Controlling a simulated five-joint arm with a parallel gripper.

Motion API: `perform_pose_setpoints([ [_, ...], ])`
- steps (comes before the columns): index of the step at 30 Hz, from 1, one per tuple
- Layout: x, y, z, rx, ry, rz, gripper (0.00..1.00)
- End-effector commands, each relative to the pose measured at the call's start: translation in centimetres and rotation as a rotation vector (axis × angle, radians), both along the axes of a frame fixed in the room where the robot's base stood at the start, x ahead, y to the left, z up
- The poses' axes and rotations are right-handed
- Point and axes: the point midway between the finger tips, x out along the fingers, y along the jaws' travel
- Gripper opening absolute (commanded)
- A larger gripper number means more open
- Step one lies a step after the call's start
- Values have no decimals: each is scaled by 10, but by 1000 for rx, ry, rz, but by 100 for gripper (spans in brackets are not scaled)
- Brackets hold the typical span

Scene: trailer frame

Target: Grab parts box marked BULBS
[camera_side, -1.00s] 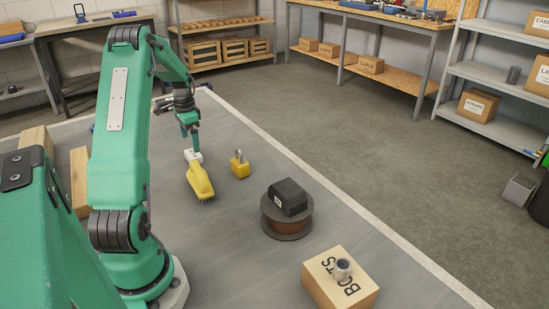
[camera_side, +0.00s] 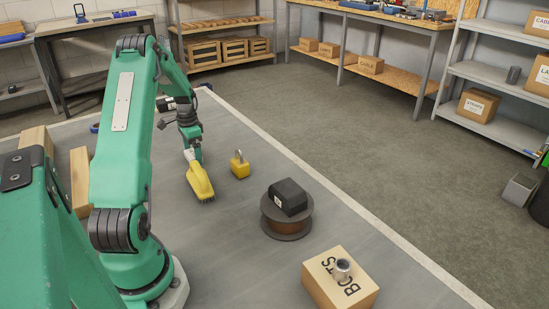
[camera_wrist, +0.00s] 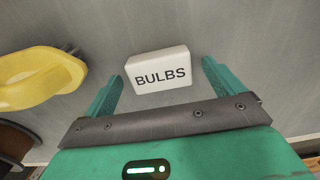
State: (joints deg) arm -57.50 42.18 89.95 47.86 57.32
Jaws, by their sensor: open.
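The parts box marked BULBS (camera_wrist: 160,70) is a small white block with black lettering, lying on the grey table. In the wrist view it sits between the two green fingers of my gripper (camera_wrist: 161,74), with a gap visible on each side. My gripper is open. In the side view my gripper (camera_side: 193,153) is low at the far part of the table, just behind the yellow brush (camera_side: 201,181). There the fingers largely hide the white box. The brush also shows left of the box in the wrist view (camera_wrist: 38,76).
A yellow padlock (camera_side: 239,167) stands right of the brush. A black box (camera_side: 288,196) rests on a brown spool (camera_side: 285,226). A cardboard box marked BOLTS (camera_side: 325,284) carries a metal fitting (camera_side: 342,270). Wooden blocks (camera_side: 80,180) lie at the left. The right table edge is clear.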

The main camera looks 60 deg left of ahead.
Motion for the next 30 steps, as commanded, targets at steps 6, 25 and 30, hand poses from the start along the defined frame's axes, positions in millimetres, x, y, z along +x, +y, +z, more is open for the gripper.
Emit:
perform_pose_setpoints([
  [6,0,0,0,0,0,0,94],
  [25,0,0,2,0,0,0,45],
  [30,0,0,9,1,-1,0,45],
])
